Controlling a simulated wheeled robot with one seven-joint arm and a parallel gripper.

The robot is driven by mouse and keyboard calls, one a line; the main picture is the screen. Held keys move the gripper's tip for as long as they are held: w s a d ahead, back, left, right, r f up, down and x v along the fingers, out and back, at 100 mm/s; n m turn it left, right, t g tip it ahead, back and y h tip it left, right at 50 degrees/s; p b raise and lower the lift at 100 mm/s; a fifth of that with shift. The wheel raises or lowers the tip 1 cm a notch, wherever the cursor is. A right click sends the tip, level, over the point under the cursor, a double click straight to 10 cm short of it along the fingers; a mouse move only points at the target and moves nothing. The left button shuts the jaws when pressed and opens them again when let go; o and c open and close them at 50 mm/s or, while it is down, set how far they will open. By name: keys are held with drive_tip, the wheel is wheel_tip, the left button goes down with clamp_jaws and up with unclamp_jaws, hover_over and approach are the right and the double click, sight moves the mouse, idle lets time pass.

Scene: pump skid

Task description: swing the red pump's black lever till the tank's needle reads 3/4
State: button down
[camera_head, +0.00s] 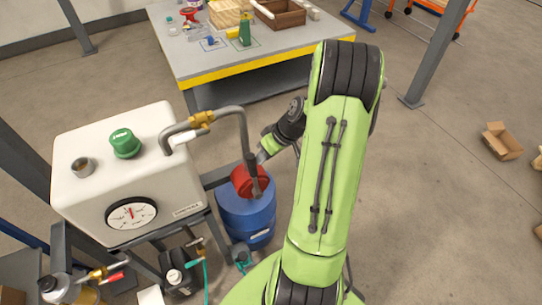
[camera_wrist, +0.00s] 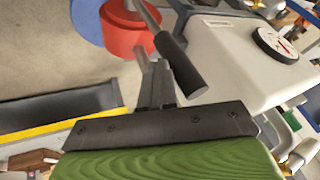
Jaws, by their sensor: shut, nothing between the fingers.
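The red pump (camera_head: 242,181) sits on top of a blue drum (camera_head: 246,217); both also show in the wrist view, the pump (camera_wrist: 122,32) at the top. Its black lever (camera_wrist: 181,66) ends in a dark grip slanting down to the right. My gripper (camera_wrist: 148,66) is shut and empty, its fingertips right beside the lever's grip; I cannot tell whether they touch. In the head view my gripper (camera_head: 263,156) is just above the pump, partly hidden by my arm. The white tank (camera_head: 80,185) carries a round gauge (camera_head: 131,213); its red needle points nearly straight up, the marks too small to read.
A bent grey pipe (camera_head: 228,110) with a brass fitting runs from the tank top towards the pump. A green cap (camera_head: 125,143) is on the tank. A yellow-edged workbench (camera_head: 270,62) stands behind. Bottles and fittings crowd below the tank.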

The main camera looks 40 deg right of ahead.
sight(248, 163)
drive_tip(key=a+h+b, duration=0.1)
drive_tip(key=a, duration=0.1)
drive_tip(key=w+a+h+b, duration=0.1)
drive_tip(key=a, duration=0.1)
drive_tip(key=shift+w+a+f+n+g, duration=0.2)
drive_tip(key=shift+n+g, duration=0.1)
drive_tip(key=shift+g, duration=0.1)
drive_tip(key=shift+w+a, duration=0.2)
drive_tip(key=shift+a, duration=0.75)
